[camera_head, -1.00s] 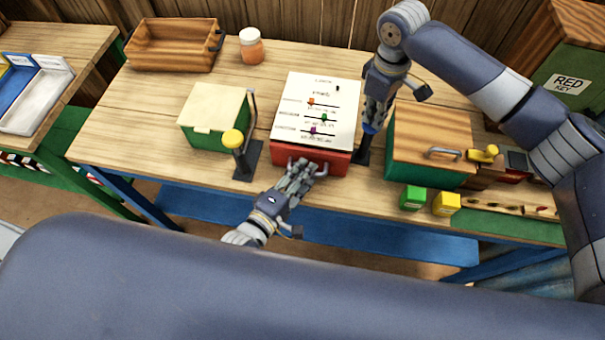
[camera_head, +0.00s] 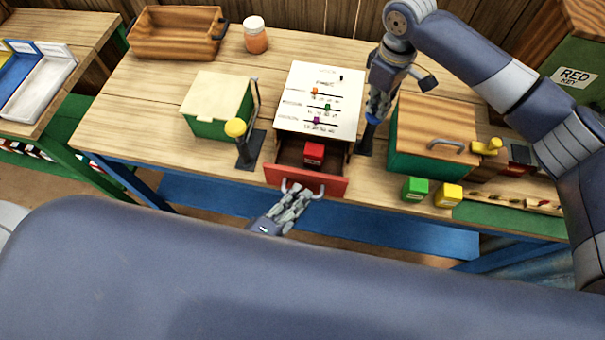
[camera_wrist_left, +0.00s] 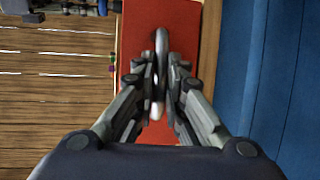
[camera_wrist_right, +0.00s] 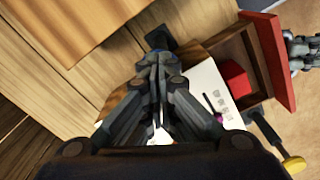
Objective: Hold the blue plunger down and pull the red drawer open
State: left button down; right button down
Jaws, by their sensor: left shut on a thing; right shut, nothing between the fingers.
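The red drawer (camera_head: 290,177) stands pulled out from the front of the white-topped box (camera_head: 318,98), with a red block (camera_head: 314,153) inside. My left gripper (camera_head: 295,193) is shut on the metal drawer handle (camera_wrist_left: 160,75), in front of the red drawer front (camera_wrist_left: 185,18). My right gripper (camera_head: 375,108) is shut and points down just right of the box, on top of the blue plunger (camera_head: 370,122), which is mostly hidden under the fingertips. In the right wrist view my right gripper's fingers (camera_wrist_right: 158,62) are together; a little blue shows at their tips.
A green box with a cream lid (camera_head: 217,95) and a yellow-knobbed lever (camera_head: 235,128) stand left of the drawer box. A green box with a wooden lid (camera_head: 435,125) stands right. Green (camera_head: 415,189) and yellow (camera_head: 448,195) blocks sit near the front edge.

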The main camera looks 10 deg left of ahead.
jog(key=shift+f, duration=0.1)
pick_arm(q)
jog(key=shift+s, duration=1.1)
jog(key=c, duration=1.7)
grip_release()
jog(key=shift+o, duration=0.2)
jog(key=v, duration=1.2)
jog(key=shift+r, duration=0.1)
